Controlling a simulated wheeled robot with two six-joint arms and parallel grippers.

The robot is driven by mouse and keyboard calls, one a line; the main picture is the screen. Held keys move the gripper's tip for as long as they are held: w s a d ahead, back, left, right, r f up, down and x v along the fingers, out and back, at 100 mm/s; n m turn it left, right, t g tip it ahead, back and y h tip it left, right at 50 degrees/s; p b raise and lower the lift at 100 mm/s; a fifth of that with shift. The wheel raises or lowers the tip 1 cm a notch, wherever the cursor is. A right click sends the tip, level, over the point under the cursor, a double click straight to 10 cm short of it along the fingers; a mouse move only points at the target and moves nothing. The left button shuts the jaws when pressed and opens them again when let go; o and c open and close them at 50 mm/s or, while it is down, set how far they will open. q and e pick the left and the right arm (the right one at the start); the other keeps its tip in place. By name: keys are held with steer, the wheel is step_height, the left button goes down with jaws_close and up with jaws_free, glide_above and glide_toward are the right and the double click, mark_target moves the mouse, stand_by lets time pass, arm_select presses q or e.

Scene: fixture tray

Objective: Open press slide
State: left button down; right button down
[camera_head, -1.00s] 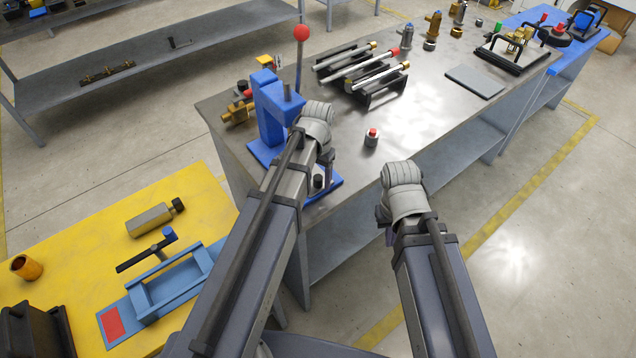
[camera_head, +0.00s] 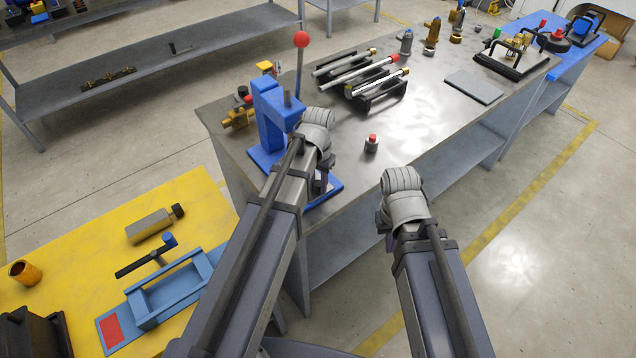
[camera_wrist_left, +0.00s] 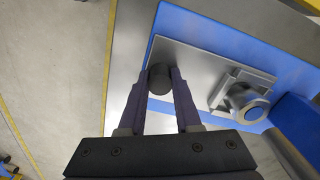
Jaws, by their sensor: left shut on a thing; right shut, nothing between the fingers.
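The blue press (camera_head: 270,118) stands on the grey bench, with its lever rising to a red ball. In the left wrist view its slide is a flat grey metal plate (camera_wrist_left: 195,62) on the blue base (camera_wrist_left: 215,25), with a round metal piece in a nest (camera_wrist_left: 243,101) on it. A dark round knob (camera_wrist_left: 160,77) stands at the plate's near end. My left gripper (camera_wrist_left: 160,84) is shut on this knob. In the head view my left wrist hides much of the slide. My right gripper (camera_head: 384,226) is shut and empty, apart from the press; its fingers are mostly hidden.
A red-topped cylinder (camera_head: 372,143) stands on the bench right of the press. Metal rods on a black rack (camera_head: 375,95) lie behind it. A yellow table (camera_head: 190,200) with a blue clamp fixture (camera_head: 165,290) is at left.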

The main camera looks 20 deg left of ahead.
stand_by(0.9)
arm_select(q)
steer(key=s+d, duration=0.4)
steer(key=d, duration=0.1)
steer(key=s+d, duration=0.2)
steer(key=d, duration=0.1)
steer(key=shift+s+d, duration=0.15)
steer(key=shift+s, duration=0.05)
steer(key=c, duration=0.6)
jaws_free()
steer(key=shift+r, duration=0.1)
step_height(320, 180, up, 8)
steer(key=p, duration=0.8)
steer(key=shift+f, duration=0.2)
